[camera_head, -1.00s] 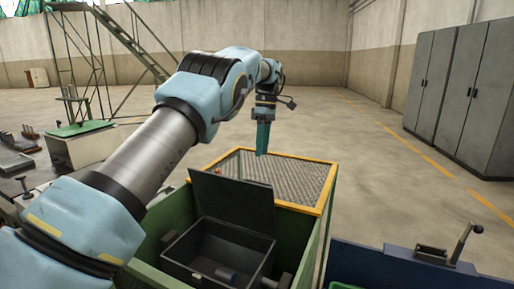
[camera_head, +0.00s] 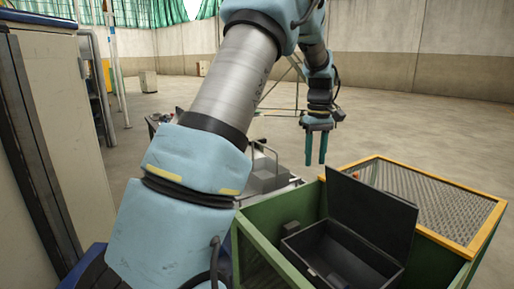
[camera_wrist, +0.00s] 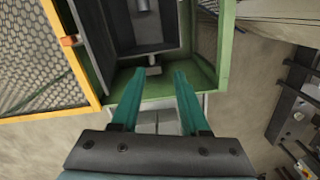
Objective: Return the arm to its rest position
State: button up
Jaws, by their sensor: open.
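My gripper (camera_head: 316,147) hangs pointing down at the end of my arm in the head view, left of the mesh-topped section of a green bin. In the wrist view its two teal fingers (camera_wrist: 157,92) are spread apart with nothing between them. Below and beyond the fingertips are the edge of the green bin (camera_wrist: 227,45) and the black box inside it (camera_wrist: 118,43). The gripper is clear of both. In the head view my arm reaches forward from the lower left, bent at the elbow.
The green bin (camera_head: 258,228) has a yellow-framed mesh section (camera_head: 485,229) and holds the open black box (camera_head: 374,215) with its lid raised. A tall cabinet (camera_head: 62,130) stands close on the left. Open floor (camera_head: 420,120) lies beyond the bin.

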jog(key=s+a+f+m+t, duration=0.1)
jog(key=s+a+f+m, duration=0.1)
jog(key=s+a, duration=0.7)
jog(key=s+a+f+m+t+b, duration=0.1)
jog(key=s+a+f+m, duration=0.2)
jog(key=s+a, duration=0.7)
jog(key=a+f, duration=0.2)
jog(key=a, duration=0.3)
jog(key=shift+s, duration=0.15)
